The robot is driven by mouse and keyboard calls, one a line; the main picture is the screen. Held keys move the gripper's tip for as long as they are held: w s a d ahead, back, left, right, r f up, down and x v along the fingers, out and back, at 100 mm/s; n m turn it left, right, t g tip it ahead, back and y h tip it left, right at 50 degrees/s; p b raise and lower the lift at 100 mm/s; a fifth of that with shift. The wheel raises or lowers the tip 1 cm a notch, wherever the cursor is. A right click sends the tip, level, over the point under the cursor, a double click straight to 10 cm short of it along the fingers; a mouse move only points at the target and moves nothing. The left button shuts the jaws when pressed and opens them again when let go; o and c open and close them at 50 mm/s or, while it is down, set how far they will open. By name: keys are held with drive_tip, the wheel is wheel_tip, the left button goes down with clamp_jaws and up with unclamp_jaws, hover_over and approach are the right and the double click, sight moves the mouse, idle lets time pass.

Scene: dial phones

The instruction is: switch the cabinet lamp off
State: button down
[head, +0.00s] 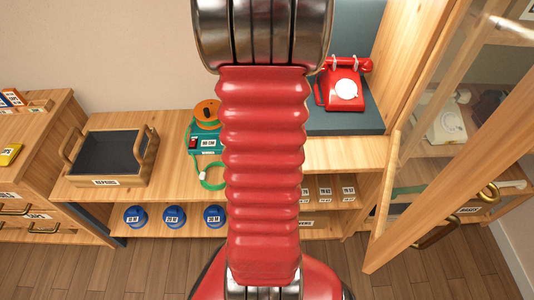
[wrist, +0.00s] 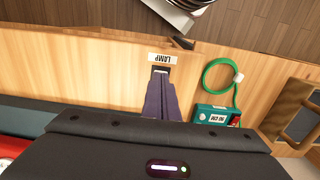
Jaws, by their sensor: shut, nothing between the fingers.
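A white label reading LAMP (wrist: 162,58), upside down in the wrist view, sits on the wooden face of the cabinet. A small switch (wrist: 160,70) lies right beside the label. My gripper (wrist: 160,82) is shut and empty, its dark purple fingers pointing at the switch. The fingertips end at or just short of the switch; I cannot tell whether they touch it. Which way the switch is set is too small to tell. In the head view my red arm hides the gripper and the switch. The lamp itself is not clearly seen.
A teal box (head: 207,143) with a green cord stands left of my arm; it also shows in the wrist view (wrist: 216,115). A wooden tray (head: 142,174) stands further left. A red dial phone (head: 343,92) and an open glazed door (head: 445,160) are on the right.

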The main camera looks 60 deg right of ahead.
drive_tip(key=shift+f, duration=0.45)
idle(0.4)
drive_tip(key=shift+r, duration=0.1)
wheel_tip(320, 180, up, 7)
idle(1.1)
drive_tip(key=shift+w, duration=0.1)
idle(0.5)
